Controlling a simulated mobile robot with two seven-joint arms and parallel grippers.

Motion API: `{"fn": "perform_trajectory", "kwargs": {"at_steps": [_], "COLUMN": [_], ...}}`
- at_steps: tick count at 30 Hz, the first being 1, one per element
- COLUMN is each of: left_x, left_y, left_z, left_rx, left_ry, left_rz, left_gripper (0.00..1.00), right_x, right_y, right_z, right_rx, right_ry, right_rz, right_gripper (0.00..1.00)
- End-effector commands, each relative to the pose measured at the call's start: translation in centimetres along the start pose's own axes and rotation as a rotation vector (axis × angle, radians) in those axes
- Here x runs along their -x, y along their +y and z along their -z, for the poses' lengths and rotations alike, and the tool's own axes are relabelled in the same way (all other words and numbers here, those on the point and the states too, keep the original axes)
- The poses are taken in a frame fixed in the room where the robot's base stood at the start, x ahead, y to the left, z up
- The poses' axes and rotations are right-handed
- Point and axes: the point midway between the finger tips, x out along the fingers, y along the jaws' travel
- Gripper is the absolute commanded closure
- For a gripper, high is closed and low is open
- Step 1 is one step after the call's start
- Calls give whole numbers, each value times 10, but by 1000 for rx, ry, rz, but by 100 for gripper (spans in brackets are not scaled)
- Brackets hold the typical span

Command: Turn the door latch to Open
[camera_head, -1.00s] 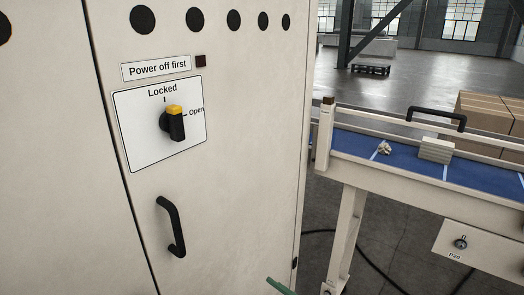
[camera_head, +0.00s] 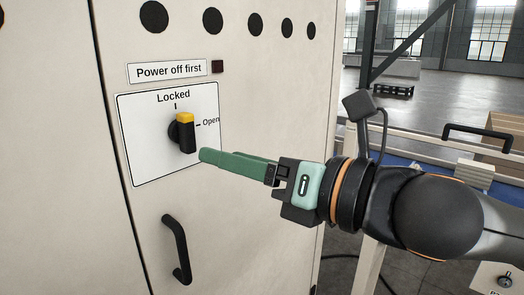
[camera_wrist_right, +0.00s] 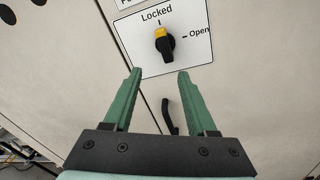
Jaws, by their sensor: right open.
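The door latch (camera_head: 185,133) is a black knob with a yellow end on a white label plate (camera_head: 150,165) on the cabinet door. Its yellow end points up at the word Locked; the Open mark is at its right. The latch also shows in the right wrist view (camera_wrist_right: 165,44), ahead of the fingertips. My right gripper (camera_head: 203,154) has green fingers and is just right of and below the latch, apart from it. In the right wrist view the gripper (camera_wrist_right: 160,75) is open with nothing between its fingers. My left gripper is not in view.
A black door handle (camera_head: 176,250) sticks out below the latch. A conveyor (camera_head: 400,162) stands at the right behind my right arm.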

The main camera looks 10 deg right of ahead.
Motion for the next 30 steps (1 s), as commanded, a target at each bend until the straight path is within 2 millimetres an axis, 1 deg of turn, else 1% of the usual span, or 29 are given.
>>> {"fn": "perform_trajectory", "kwargs": {"at_steps": [1, 3, 6, 10, 14, 20, 22, 30], "left_x": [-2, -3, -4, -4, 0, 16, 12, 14], "left_y": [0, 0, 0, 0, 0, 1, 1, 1], "left_z": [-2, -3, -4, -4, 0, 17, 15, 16], "left_rx": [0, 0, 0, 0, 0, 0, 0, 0], "left_ry": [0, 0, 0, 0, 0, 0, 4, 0], "left_rz": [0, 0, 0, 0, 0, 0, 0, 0], "left_gripper": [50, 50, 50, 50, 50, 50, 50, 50], "right_x": [10, 20, 31, 38, 35, 14, 0, -52], "right_y": [4, 6, 9, 11, 12, 12, 9, 5], "right_z": [-7, -14, -20, -24, -27, -31, -27, -31], "right_rx": [98, 203, 314, 390, 409, 405, 404, 404], "right_ry": [-17, -26, -36, -41, -41, -37, -39, -41], "right_rz": [16, 38, 64, 84, 89, 87, 86, 87], "right_gripper": [43, 43, 43, 43, 43, 43, 43, 43]}}
